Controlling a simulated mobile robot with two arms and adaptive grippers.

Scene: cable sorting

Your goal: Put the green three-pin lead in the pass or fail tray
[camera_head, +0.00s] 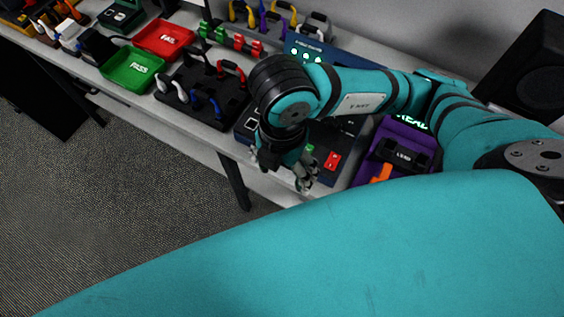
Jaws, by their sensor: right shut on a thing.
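The green PASS tray (132,70) and the red FAIL tray (165,40) lie side by side at the left of the bench, with no lead visible in either. My right gripper (304,178) points down at the bench's front edge, in front of the dark blue test station (343,172) and well to the right of the trays. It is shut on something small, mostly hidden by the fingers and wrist. I cannot make out which lead it is. Green connectors (206,32) show on a rack behind the trays. My left gripper is not in view.
A black rack (215,103) with red, blue and white leads stands between the trays and my right arm. A purple case (398,150) lies right of the station. A black speaker (527,68) stands at the back right. The floor in front is clear.

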